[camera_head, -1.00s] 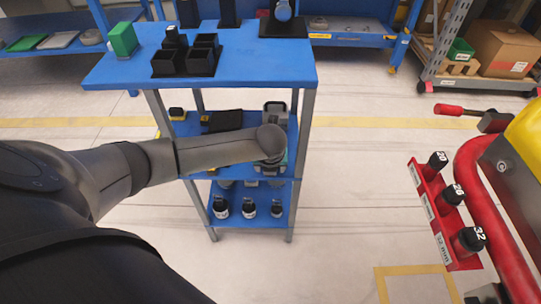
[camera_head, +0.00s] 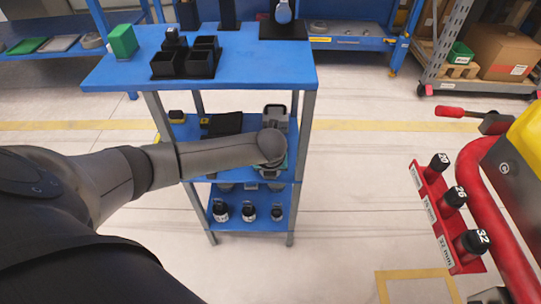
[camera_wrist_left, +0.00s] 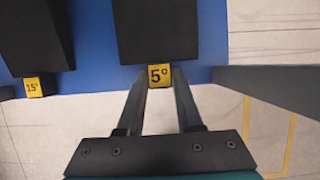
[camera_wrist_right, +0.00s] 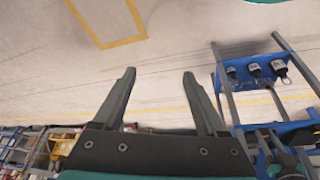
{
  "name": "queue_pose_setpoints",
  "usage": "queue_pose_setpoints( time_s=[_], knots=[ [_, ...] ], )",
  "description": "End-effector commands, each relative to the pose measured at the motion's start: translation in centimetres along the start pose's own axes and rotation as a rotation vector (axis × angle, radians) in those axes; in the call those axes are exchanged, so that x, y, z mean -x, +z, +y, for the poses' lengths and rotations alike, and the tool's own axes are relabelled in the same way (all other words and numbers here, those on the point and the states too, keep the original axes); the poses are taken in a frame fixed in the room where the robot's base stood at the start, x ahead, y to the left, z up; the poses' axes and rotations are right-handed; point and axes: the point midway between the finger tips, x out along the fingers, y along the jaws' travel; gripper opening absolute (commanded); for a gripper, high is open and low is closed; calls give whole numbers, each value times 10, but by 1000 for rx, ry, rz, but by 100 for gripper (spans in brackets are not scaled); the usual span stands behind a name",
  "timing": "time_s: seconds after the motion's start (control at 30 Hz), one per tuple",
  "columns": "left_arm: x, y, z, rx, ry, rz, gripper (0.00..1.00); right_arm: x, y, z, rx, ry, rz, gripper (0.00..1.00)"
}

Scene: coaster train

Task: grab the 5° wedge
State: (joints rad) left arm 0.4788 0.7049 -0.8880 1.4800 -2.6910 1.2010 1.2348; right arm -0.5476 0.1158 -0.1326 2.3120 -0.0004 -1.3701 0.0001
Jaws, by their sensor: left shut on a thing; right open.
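The 5° wedge (camera_wrist_left: 155,35) is a black block with a yellow label marked 5°, seen in the left wrist view. My left gripper (camera_wrist_left: 160,84) is shut on its labelled end, with one finger on each side of the label. A black wedge labelled 15° (camera_wrist_left: 32,40) stands to its left, apart from it, on the blue shelf (camera_wrist_left: 85,60). In the head view my left arm reaches to the middle shelf, and its wrist hides the fingers and the held wedge. My right gripper (camera_wrist_right: 158,75) is open and empty over bare floor in the right wrist view.
The blue shelf unit's top (camera_head: 255,62) bears black bins (camera_head: 184,60) and a green box (camera_head: 122,41). A grey post (camera_wrist_left: 265,82) stands close right of the left gripper. Black-topped pieces (camera_head: 248,212) stand on the lower shelf. A red socket rack (camera_head: 440,220) is at right.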

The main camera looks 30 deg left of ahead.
Motion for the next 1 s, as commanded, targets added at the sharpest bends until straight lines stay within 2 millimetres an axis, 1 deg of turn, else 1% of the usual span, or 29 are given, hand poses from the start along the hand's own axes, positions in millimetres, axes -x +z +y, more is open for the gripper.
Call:
queue_pose_setpoints(
  time_s=[0.03,0.1,0.67,0.83,0.9,1.0],
  knots=[
    [0,0,0,0,0,0,7,0,0,0,0,0,0,75],
    [0,0,0,0,0,0,0,0,0,0,0,0,0,75],
    [0,1,0,0,-1,-2,0,0,0,0,0,-1,-2,75],
    [3,2,0,0,-1,-2,0,0,0,0,0,-1,-3,75],
    [6,3,0,0,-1,-2,0,-2,3,0,1,-1,-11,75],
    [12,6,0,0,-2,-2,0,-13,4,-2,3,-4,-22,75]
  ],
)
